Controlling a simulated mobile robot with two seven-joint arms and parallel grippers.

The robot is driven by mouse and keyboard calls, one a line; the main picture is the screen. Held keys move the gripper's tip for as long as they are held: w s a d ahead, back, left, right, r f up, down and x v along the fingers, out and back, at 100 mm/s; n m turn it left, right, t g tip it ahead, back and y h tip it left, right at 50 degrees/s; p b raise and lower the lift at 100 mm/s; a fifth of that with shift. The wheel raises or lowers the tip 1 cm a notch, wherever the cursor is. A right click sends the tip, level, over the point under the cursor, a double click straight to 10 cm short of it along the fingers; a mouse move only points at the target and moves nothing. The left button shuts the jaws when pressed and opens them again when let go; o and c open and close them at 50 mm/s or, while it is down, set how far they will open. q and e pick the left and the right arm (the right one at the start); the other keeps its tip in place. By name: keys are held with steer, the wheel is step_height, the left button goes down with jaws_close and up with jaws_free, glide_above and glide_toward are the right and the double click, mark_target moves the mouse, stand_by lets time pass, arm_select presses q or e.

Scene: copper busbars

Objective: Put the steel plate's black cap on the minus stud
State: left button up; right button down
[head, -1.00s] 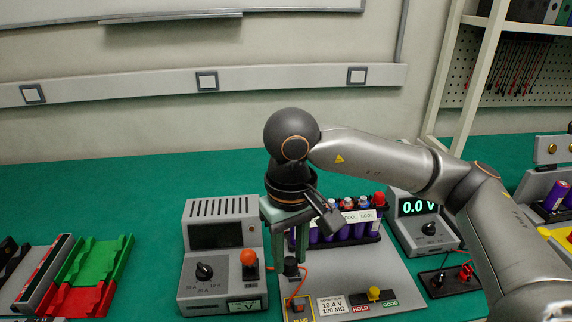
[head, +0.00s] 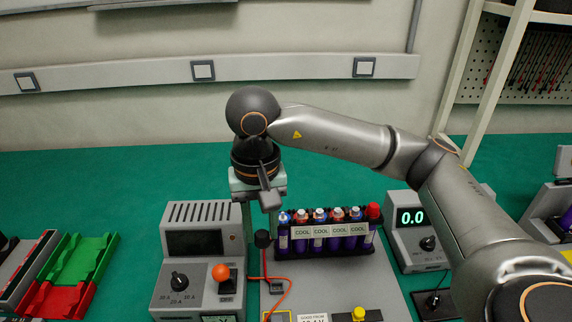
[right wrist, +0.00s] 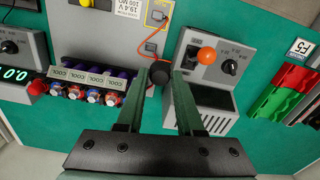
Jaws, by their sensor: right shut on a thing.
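My right gripper (head: 257,228) points down and is shut on the black cap (head: 262,240), which has an orange cable attached. In the right wrist view the cap (right wrist: 160,72) sits between the tips of the two green fingers. The cable runs from the cap toward a small dark block (head: 277,287) on the steel plate (head: 375,275). The cap is near the plate's left side, beside the grey meter with the orange knob; its exact height is hard to judge. I cannot make out the minus stud. My left gripper is not in view.
The grey meter (head: 198,225) with the orange knob (head: 221,271) stands close left. A rack of purple cells with COOL labels (head: 320,232) stands right of the gripper. A 0.0 display unit (head: 412,222) is farther right. Green and red trays (head: 75,262) lie far left.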

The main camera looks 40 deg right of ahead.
steer(key=w+d+r+m+p, duration=0.1)
steer(key=w+d+m+p, duration=0.35)
steer(key=m, duration=0.95)
steer(key=w+d+r+m+p, duration=0.1)
steer(key=w+d+m+p, duration=0.4)
steer(key=m, duration=0.9)
steer(key=f+m, duration=0.1)
steer(key=f, duration=0.1)
steer(key=f+m+b, duration=0.1)
steer(key=f, duration=0.1)
steer(key=s+f+m+b, duration=0.1)
steer(key=f, duration=0.1)
steer(key=shift+d+m, duration=0.3)
steer(key=shift+d, duration=0.05)
steer(key=shift+r, duration=0.35)
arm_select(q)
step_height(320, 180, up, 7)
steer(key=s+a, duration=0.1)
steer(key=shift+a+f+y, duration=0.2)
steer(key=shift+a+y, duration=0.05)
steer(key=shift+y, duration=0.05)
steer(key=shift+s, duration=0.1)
